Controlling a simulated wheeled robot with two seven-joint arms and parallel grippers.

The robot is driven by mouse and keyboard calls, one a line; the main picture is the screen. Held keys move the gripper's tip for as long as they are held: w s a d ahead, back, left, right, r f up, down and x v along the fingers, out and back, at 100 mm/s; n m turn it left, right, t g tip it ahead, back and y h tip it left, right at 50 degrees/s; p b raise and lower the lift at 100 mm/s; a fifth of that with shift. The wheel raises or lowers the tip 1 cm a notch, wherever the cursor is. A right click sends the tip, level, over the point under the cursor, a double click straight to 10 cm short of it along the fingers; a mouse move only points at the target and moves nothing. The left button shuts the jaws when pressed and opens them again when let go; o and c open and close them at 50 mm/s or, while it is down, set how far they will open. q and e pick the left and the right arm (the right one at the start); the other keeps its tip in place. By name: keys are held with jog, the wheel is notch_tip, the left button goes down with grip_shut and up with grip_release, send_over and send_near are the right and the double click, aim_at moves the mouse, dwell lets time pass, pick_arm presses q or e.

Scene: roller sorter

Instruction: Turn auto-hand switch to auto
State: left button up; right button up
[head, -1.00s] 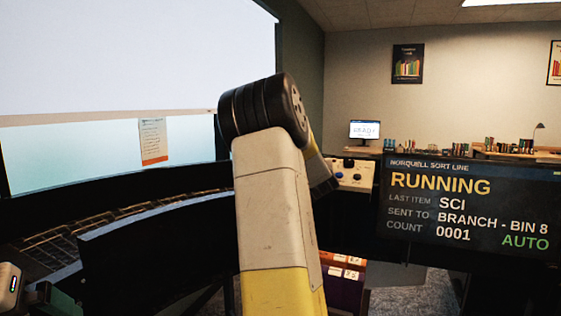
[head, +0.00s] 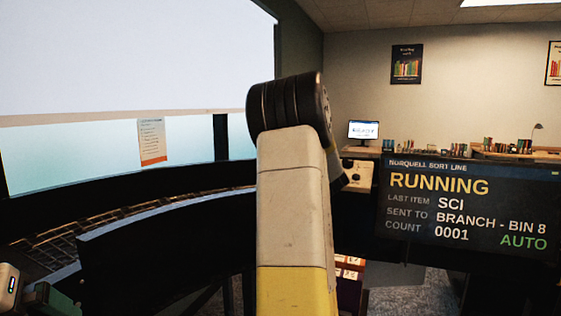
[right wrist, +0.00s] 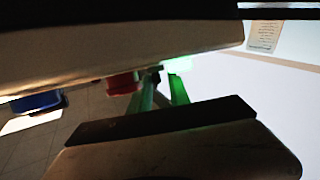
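The control panel (head: 357,175) stands beyond my right arm in the head view, and the arm hides most of it. In the right wrist view, the panel (right wrist: 120,42) fills the upper left at a tilt, with a red button (right wrist: 122,84) and a blue button (right wrist: 38,102). A small dark knob (right wrist: 153,76) shows by the fingertips; I cannot tell its setting or whether they touch it. My right gripper (right wrist: 162,80) has its two fingers apart, lit green. The sort line display (head: 470,205) reads RUNNING, with AUTO in green. My left gripper is not clearly seen.
A dark curved conveyor guard (head: 170,235) runs across the left and middle. A book bin (head: 350,270) stands low behind my right arm. A desk with a monitor (head: 363,130) is at the back. Some floor (head: 405,285) shows below the display.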

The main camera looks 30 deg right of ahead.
jog(key=shift+d+f, duration=0.15)
jog(key=shift+s, duration=0.2)
jog(key=v, duration=0.7)
jog(key=shift+s, duration=0.2)
dwell(0.4)
